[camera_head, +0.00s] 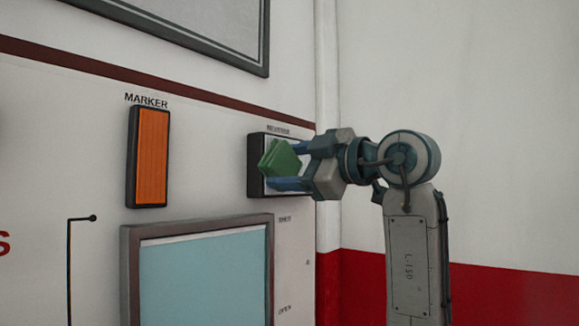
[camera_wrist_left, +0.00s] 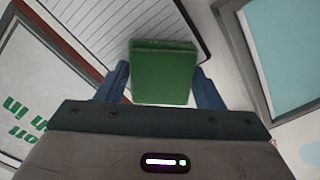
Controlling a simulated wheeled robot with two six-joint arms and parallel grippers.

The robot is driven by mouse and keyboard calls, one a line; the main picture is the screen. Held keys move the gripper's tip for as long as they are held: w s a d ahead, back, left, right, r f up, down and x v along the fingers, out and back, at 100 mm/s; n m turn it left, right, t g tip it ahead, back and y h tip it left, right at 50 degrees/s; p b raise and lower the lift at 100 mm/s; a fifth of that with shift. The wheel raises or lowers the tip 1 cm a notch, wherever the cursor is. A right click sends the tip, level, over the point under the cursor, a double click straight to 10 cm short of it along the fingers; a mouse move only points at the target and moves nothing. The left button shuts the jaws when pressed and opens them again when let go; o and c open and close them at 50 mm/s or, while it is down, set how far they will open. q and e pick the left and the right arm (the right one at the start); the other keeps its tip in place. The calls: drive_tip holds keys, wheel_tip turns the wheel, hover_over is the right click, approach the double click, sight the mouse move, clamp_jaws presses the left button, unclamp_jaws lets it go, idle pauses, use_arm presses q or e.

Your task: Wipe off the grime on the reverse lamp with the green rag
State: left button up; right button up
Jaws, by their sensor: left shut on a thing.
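The reverse lamp (camera_head: 254,160) is a pale rectangle in a dark frame on the white panel, under a small label. Its ribbed white face (camera_wrist_left: 112,25) also shows in the left wrist view. My left gripper (camera_head: 276,166) is shut on the green rag (camera_head: 279,159), a folded block that also shows between the fingers in the left wrist view (camera_wrist_left: 163,72). The rag is in front of the lamp face and hides part of it. I cannot tell whether it touches. No grime shows on the visible part of the lamp. My right gripper is not in view.
An orange marker lamp (camera_head: 153,157) is on the panel to the left. A framed pale blue screen (camera_head: 205,275) is below the reverse lamp. A grey framed board (camera_head: 215,25) is above. A white wall with a red lower band (camera_head: 510,290) is at the right.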

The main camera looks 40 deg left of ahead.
use_arm(q)
drive_tip(key=shift+w+d, duration=0.15)
drive_tip(key=shift+d, duration=1.15)
drive_tip(key=shift+w+d, duration=0.1)
drive_tip(key=shift+d, duration=1.15)
drive_tip(key=shift+d, duration=0.1)
drive_tip(key=d, duration=0.3)
drive_tip(key=shift+w+b, duration=0.2)
drive_tip(key=shift+b, duration=0.15)
drive_tip(key=shift+a, duration=0.15)
